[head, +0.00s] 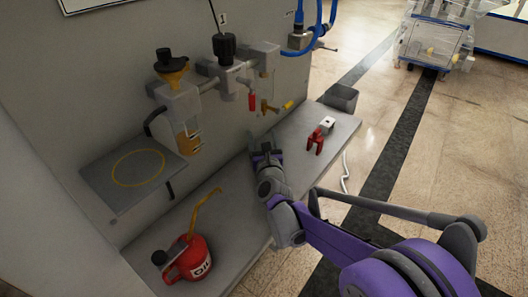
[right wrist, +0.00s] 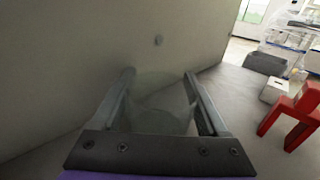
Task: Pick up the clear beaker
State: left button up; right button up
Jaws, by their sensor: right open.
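The clear beaker (right wrist: 160,112) shows faintly in the right wrist view as a see-through shape on the grey shelf, close to the wall. My right gripper (right wrist: 159,76) is open, with one finger on each side of the beaker; I cannot tell whether either finger touches it. In the head view my right gripper (head: 265,152) is over the middle of the shelf (head: 232,228), near the panel, and I cannot make out the beaker there. My left gripper is not in view.
A red oil can (head: 190,262) with a bent spout stands at the shelf's near end. A red clamp-like piece (head: 315,142), a white block (head: 327,124) and a grey bin (head: 340,97) are toward the far end. Valves and a filter (head: 178,95) stick out from the panel above.

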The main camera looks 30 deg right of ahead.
jog(key=shift+c, duration=0.2)
jog(key=c, duration=1.1)
jog(key=shift+r, duration=0.15)
